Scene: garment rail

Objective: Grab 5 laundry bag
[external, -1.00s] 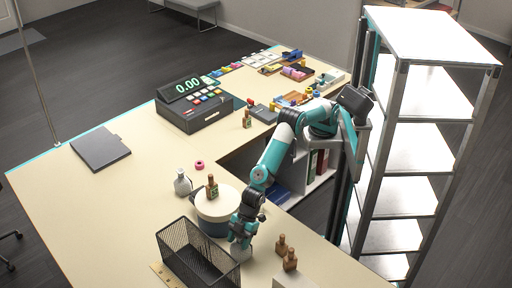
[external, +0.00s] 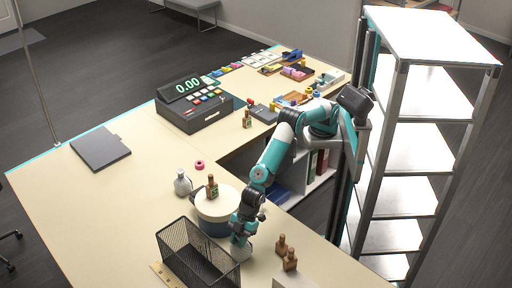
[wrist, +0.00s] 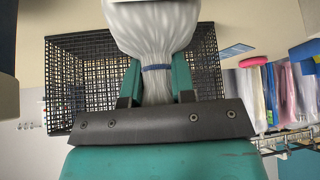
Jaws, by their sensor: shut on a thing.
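A pale, translucent laundry bag (wrist: 150,25) with a gathered neck and a blue tie fills the top middle of the wrist view. My gripper (wrist: 156,85) is shut on its gathered neck, with one teal finger on each side. In the external view my gripper (external: 238,240) is low over the counter, just right of the black wire basket (external: 190,254). The pale bag (external: 242,254) shows only as a small patch under the fingers. I cannot tell whether it rests on the counter.
A round tub with a pale lid (external: 227,201) stands close behind my gripper, with a brown bottle (external: 211,187) on top. Brown bottles (external: 290,260) stand to the right. A metal shelf (external: 425,150) is at the right. The counter's left side is mostly clear.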

